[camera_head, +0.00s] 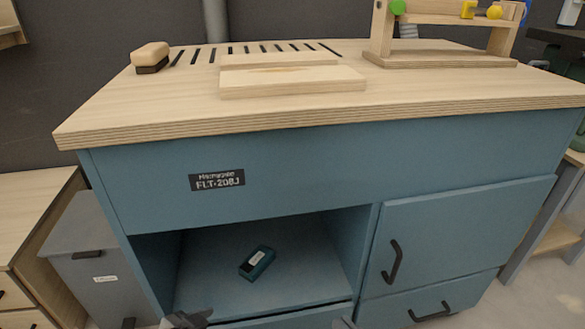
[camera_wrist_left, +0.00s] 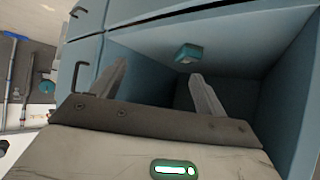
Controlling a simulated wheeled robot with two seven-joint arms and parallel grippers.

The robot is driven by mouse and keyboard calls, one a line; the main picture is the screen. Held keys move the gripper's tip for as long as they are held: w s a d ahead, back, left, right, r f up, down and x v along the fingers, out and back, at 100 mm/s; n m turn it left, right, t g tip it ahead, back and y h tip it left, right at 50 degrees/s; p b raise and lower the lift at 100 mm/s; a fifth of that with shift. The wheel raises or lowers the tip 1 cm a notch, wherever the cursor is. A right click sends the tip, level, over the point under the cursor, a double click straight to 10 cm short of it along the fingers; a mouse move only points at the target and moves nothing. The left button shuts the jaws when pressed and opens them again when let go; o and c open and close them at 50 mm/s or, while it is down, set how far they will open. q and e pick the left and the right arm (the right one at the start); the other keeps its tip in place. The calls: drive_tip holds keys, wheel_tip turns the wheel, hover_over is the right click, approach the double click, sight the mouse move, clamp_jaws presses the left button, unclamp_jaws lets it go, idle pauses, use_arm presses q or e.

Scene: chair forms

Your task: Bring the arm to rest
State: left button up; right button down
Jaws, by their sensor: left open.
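My left gripper (camera_wrist_left: 158,70) is open in the left wrist view. Its two fingers stand apart with nothing between them, and they point toward the open compartment of the blue cabinet. Two small grey parts of mine show at the bottom edge of the head view, one at the left and one near the middle. They are cut off, and the jaws of my right gripper cannot be made out there. A small dark blue box (camera_head: 257,262) with a pale label lies on the compartment floor; it also shows beyond the fingers in the left wrist view (camera_wrist_left: 188,54).
The blue cabinet (camera_head: 300,170) has a wooden top (camera_head: 440,90) bearing a flat board (camera_head: 290,80), a brush-like block (camera_head: 151,55) and a wooden stand (camera_head: 440,62). A closed door with a black handle (camera_head: 393,262) is right of the compartment. A grey bin (camera_head: 95,250) stands left.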

use_arm(q)
drive_tip(key=s+r+n+t+y+p, duration=0.1)
drive_tip(key=s+r+p, duration=0.4)
drive_tip(key=r+p, duration=0.6)
drive_tip(key=s+r+n+y+p, duration=0.1)
drive_tip(key=s+r+n+p, duration=0.2)
drive_tip(key=r+p, duration=0.8)
wheel_tip(320, 180, up, 4)
drive_tip(key=shift+s+d+f+t+p, duration=0.1)
drive_tip(key=shift+s+d+t+p, duration=0.3)
drive_tip(key=shift+s, duration=0.65)
use_arm(e)
drive_tip(key=s+d+r+g+h, duration=0.1)
drive_tip(key=d+r, duration=0.4)
drive_tip(key=r, duration=0.5)
drive_tip(key=g+h, duration=0.1)
drive_tip(key=h, duration=0.1)
drive_tip(key=shift+s+d+r+h, duration=0.25)
drive_tip(key=shift+d+h, duration=0.1)
drive_tip(key=shift+h, duration=0.05)
